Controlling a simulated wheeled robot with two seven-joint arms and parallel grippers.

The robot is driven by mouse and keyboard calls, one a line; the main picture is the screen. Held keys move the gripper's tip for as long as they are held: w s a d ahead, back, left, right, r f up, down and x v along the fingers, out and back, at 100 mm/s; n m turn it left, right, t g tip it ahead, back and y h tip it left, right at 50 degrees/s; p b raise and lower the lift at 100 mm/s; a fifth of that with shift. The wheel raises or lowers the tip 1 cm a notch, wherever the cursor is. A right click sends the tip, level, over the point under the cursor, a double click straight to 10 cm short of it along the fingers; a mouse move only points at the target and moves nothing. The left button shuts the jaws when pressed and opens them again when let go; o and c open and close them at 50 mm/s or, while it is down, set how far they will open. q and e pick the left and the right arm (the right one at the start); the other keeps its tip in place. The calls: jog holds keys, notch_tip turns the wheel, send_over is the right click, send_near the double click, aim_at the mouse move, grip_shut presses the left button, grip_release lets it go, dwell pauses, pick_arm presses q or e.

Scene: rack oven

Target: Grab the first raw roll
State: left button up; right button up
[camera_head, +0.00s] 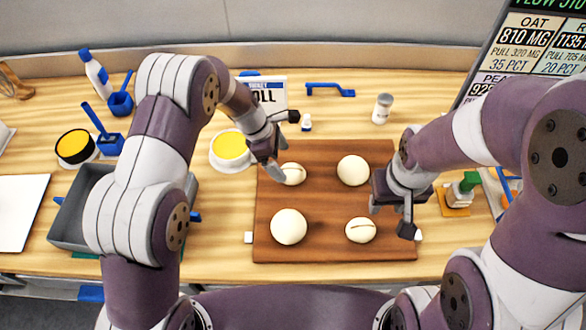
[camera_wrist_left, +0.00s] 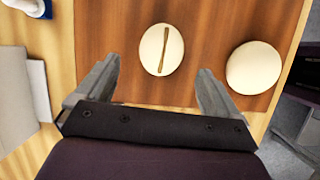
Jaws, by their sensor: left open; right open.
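Several pale raw rolls lie on a brown wooden board. In the head view they are a scored roll at the back left (camera_head: 293,174), a plain one at the back right (camera_head: 353,170), a plain one at the front left (camera_head: 289,227) and a scored one at the front right (camera_head: 361,230). My left gripper (camera_head: 282,150) is open over the back-left scored roll. In the left wrist view a scored roll (camera_wrist_left: 161,50) lies ahead of and between the open fingers, untouched. A plain roll (camera_wrist_left: 253,68) lies to its right. My right gripper (camera_head: 390,213) is open and empty by the board's right edge.
The board (camera_head: 322,204) has bare wood between the rolls. A grey bin (camera_head: 75,222) stands left, with a yellow-topped dish (camera_head: 230,147) nearer the board. A white sign (camera_head: 270,95) and a shaker (camera_head: 382,108) stand behind it.

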aim_at(288, 168)
pick_arm(q)
jog(key=p+x, duration=0.1)
jog(key=x, duration=0.1)
jog(key=p+x, duration=0.1)
jog(key=x, duration=0.1)
jog(key=shift+s+d+f, duration=0.25)
jog(key=shift+f, duration=0.1)
jog(key=shift+w+d+f, duration=0.15)
jog(key=shift+f, duration=0.2)
jog(key=shift+r, duration=0.1)
jog(key=c, duration=1.1)
jog(key=shift+c, duration=0.2)
